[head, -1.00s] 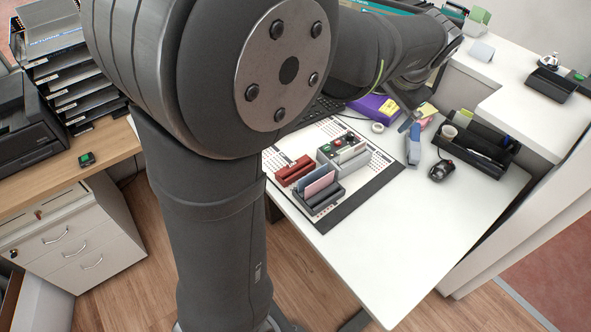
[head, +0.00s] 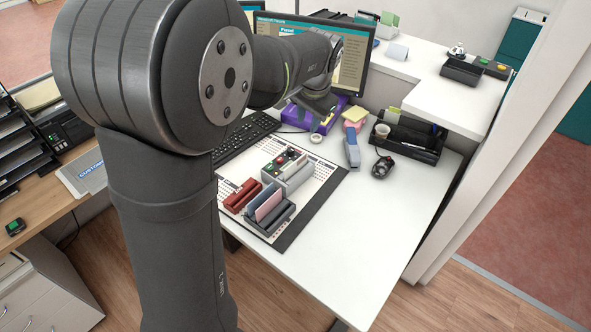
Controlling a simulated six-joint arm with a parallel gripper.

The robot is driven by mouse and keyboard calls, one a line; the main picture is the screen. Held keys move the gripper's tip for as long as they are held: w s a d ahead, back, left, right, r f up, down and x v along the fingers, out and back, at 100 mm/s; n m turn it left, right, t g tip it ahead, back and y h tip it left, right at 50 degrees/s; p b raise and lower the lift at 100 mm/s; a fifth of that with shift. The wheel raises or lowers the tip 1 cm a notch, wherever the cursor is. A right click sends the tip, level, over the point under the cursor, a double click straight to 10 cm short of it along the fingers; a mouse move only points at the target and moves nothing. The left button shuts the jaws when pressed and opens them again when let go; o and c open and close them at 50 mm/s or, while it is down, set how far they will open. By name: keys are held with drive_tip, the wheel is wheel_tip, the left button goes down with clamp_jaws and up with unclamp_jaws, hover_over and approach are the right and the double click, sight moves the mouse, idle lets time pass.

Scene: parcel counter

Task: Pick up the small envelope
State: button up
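I cannot single out a small envelope for sure. A pink flat piece (head: 269,205) and a blue-grey one (head: 258,196) stand upright in a dark grey holder (head: 283,221) on the desk mat; they may be envelopes or cards. My gripper (head: 322,112) is at the far side of the desk, in front of the monitor and close to a purple box (head: 300,118). It is well behind the holder. Its fingers are small and dark here, so their opening is unclear.
A red block (head: 243,194), a grey box (head: 287,168), a blue-grey stapler-like tool (head: 351,151), sticky notes (head: 355,115), a black mouse-like device (head: 382,165) and a black organizer (head: 408,138) stand on the white desk. The desk's front right is clear.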

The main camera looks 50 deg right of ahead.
drive_tip(key=w+d+f+g, duration=0.2)
drive_tip(key=w+f, duration=0.5)
approach(296, 163)
drive_tip(key=f, duration=0.3)
drive_tip(key=d+f, duration=0.1)
drive_tip(key=f, duration=0.6)
drive_tip(key=shift+w+d+f, duration=0.15)
drive_tip(key=shift+w+d, duration=0.1)
drive_tip(key=shift+d, duration=0.15)
clamp_jaws()
